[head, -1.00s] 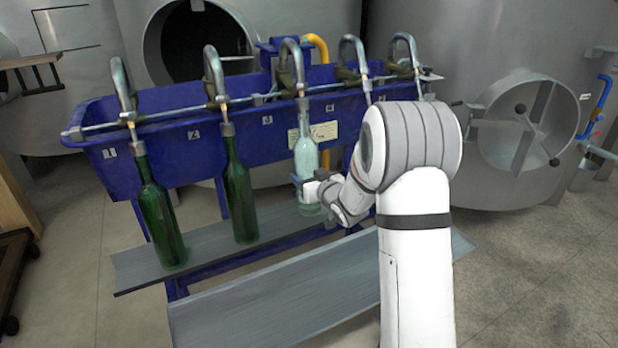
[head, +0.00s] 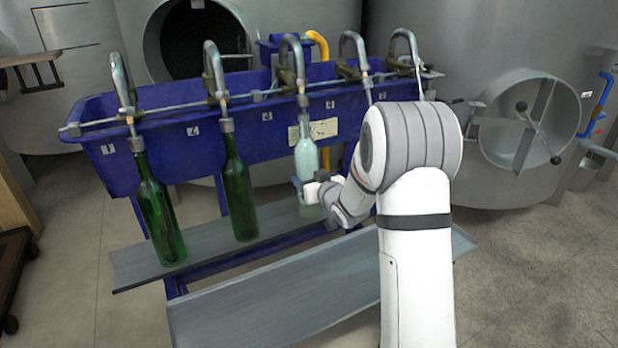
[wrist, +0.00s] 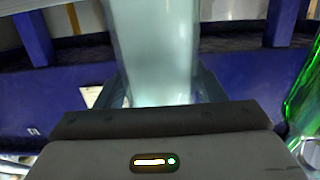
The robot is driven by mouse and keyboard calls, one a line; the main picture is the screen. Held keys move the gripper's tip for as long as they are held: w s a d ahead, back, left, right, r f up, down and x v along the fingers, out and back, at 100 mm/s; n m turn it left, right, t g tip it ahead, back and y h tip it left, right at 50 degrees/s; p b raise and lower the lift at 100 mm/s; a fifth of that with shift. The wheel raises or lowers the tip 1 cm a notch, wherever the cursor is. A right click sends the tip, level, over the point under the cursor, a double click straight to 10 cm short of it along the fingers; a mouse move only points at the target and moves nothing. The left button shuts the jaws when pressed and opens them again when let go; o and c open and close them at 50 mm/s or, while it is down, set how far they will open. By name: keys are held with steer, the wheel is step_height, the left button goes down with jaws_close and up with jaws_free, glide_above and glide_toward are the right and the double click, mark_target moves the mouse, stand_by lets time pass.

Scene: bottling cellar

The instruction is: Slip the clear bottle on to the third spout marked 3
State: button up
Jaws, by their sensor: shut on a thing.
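My gripper (head: 312,189) is shut around the lower part of the bottle, above the grey shelf. In the wrist view the pale bottle body (wrist: 155,50) fills the space between the jaws (wrist: 162,92). The bottle's neck and the spout do not show there.
A green bottle edge (wrist: 304,90) also shows at the right in the wrist view. The grey shelf (head: 205,243) runs beneath. The spouts to the right have no bottles.

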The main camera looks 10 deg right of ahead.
steer(key=shift+f+b, duration=0.25)
steer(key=shift+b, duration=0.05)
steer(key=o, duration=1.3)
steer(key=shift+c, duration=0.2)
steer(key=shift+o, duration=1.2)
steer(key=shift+f, duration=0.15)
